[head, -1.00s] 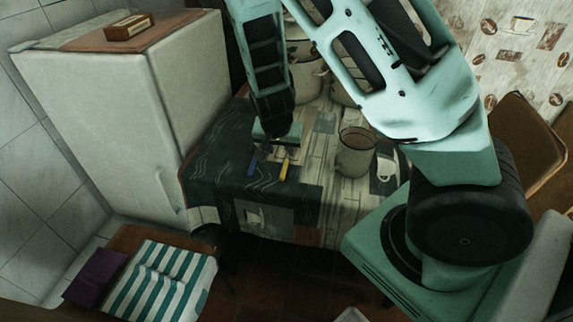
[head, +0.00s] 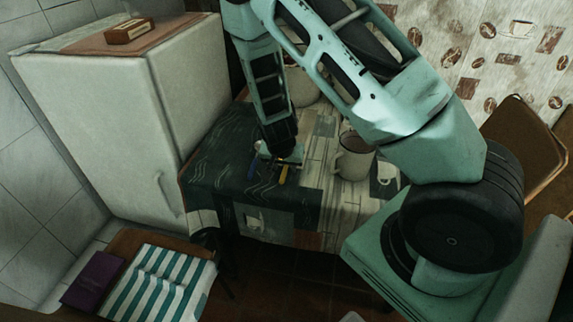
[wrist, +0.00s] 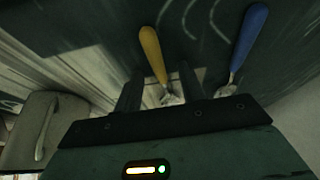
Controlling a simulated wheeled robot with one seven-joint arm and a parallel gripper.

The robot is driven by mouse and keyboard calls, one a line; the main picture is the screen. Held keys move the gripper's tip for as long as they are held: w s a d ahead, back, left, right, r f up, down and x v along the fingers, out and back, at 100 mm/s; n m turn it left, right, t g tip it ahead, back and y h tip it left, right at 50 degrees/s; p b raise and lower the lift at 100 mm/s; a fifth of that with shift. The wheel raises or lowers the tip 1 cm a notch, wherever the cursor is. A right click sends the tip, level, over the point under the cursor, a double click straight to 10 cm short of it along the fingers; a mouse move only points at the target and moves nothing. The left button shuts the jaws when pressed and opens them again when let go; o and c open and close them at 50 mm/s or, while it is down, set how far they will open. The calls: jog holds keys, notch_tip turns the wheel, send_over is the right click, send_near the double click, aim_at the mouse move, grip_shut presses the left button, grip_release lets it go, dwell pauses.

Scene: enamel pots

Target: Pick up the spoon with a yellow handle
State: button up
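The spoon with the yellow handle (wrist: 153,53) lies on the table in the wrist view, its metal part running in between my gripper's two fingers (wrist: 160,88). In the head view its yellow handle (head: 283,175) sticks out in front of my gripper (head: 278,155). My gripper is open and low over the tabletop, with a finger on each side of the spoon. A blue-handled utensil (wrist: 248,38) lies to the right, outside the right finger. The spoon's bowl end is hidden behind my gripper.
A large enamel mug (head: 353,158) stands to the right on the patterned table (head: 320,185). A pot (head: 303,88) stands behind, partly hidden by my arm. A white fridge (head: 110,100) borders the table on the left. The table's front left corner is clear.

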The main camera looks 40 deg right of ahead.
jog(key=shift+f, duration=0.15)
grip_shut()
